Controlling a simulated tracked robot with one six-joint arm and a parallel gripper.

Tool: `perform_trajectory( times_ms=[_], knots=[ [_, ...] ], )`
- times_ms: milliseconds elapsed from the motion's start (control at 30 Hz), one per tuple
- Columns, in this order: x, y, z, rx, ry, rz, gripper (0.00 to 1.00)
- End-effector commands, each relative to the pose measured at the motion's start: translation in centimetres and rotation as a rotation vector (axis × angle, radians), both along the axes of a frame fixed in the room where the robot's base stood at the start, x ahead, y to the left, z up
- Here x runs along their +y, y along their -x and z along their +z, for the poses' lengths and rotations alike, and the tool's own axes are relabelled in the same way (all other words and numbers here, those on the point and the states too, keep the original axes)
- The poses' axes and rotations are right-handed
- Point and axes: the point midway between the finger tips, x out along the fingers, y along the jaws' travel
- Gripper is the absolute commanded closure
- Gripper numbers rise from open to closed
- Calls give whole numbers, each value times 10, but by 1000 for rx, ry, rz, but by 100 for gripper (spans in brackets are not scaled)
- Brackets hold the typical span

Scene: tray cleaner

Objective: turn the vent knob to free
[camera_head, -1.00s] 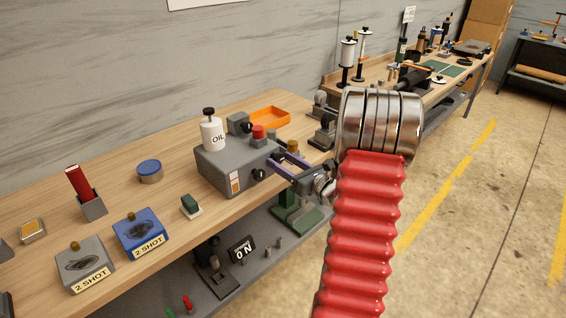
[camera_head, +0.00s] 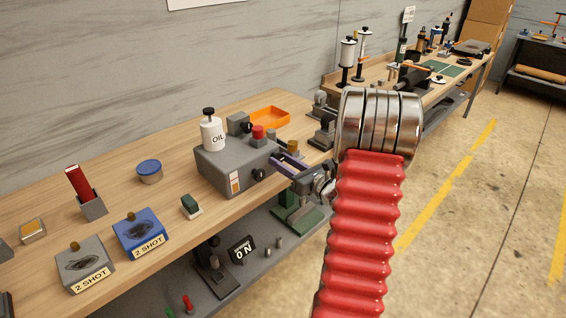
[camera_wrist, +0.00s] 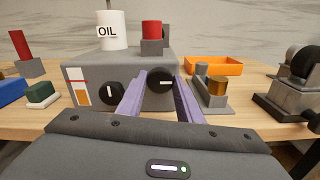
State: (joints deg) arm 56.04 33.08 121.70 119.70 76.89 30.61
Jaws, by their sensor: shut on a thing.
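A grey box (camera_head: 223,165) stands on the wooden bench with two black knobs on its front. In the wrist view, the left black knob (camera_wrist: 111,93) has an upright white mark. The right black knob (camera_wrist: 160,80) has a level white mark. The purple fingers of my gripper (camera_wrist: 159,86) are shut on the right knob, one on each side. In the head view my gripper (camera_head: 279,161) is at the box's right front, and its fingers hide that knob. No label tells which knob is the vent.
A white oil bottle (camera_head: 212,135) and a red button (camera_head: 257,132) are on the box. An orange tray (camera_head: 270,117) lies behind. A green-topped block (camera_head: 191,206) sits left of the box. A grey post with a brass top (camera_wrist: 217,90) stands close right of my fingers.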

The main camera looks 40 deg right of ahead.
Motion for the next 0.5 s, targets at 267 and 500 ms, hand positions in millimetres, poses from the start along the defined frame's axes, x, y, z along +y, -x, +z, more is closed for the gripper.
perform_trajectory(
  times_ms=[267, 500],
  knots=[
    [-2, 1, 0, -1, 52, -6, 90],
    [-3, 1, 0, -3, 181, -7, 90]
  ],
)
